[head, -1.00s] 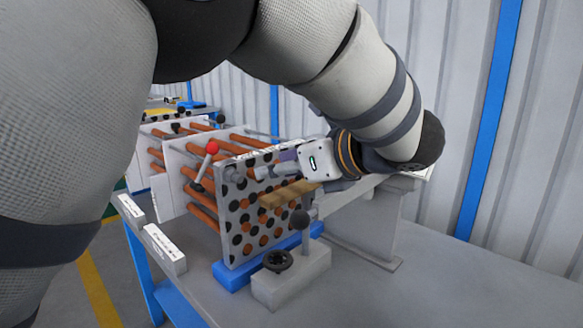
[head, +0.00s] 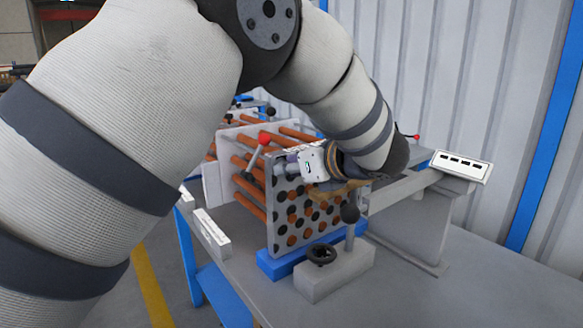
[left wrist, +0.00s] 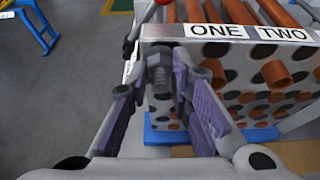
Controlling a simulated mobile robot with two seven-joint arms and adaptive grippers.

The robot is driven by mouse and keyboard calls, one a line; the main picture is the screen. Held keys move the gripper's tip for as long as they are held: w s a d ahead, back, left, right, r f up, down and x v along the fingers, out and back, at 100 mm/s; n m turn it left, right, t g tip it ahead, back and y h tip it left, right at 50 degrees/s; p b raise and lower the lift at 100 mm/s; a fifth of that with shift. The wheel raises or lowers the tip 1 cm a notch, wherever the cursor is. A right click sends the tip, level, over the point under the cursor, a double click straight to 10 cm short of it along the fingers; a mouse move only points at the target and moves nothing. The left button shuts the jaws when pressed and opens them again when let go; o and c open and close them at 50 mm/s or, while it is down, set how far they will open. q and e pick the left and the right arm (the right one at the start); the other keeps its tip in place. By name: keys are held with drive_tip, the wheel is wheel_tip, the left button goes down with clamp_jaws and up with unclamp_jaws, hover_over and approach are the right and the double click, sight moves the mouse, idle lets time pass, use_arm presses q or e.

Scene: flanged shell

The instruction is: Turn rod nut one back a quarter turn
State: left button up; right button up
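The flanged shell's perforated end plate (head: 284,232) stands upright, with orange tubes (head: 246,205) running behind it. In the left wrist view the label ONE (left wrist: 217,30) sits on the plate's top edge, with TWO to its right. A grey nut on a threaded rod (left wrist: 160,82) lies below and left of ONE. My left gripper (left wrist: 161,72) has its purple-padded fingers on both sides of that nut, very near it; whether both pads touch cannot be told. In the head view the left gripper (head: 292,156) is at the plate's upper left corner, its tips partly unclear. My right gripper is not in view.
A grey block (head: 335,275) with a black knob and an upright ball-topped lever stands before the plate. A blue base (head: 283,260) lies under the plate. A red-tipped lever (head: 258,150) rises at its left. The bench (head: 450,285) is clear at the front right.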

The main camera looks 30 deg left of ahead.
use_arm(q)
clamp_jaws()
drive_tip(key=n+t, duration=0.2)
drive_tip(key=n, duration=0.2)
drive_tip(key=n+t, duration=0.2)
drive_tip(key=n, duration=0.2)
drive_tip(key=s+n+t, duration=0.1)
drive_tip(key=n+t, duration=0.1)
drive_tip(key=n, duration=0.1)
drive_tip(key=shift+a+f+n+t, duration=0.2)
drive_tip(key=shift+f+n+t, duration=0.2)
drive_tip(key=shift+r, duration=0.1)
idle(0.8)
drive_tip(key=o, duration=0.9)
unclamp_jaws()
drive_tip(key=shift+w, duration=0.15)
drive_tip(key=shift+c, duration=0.2)
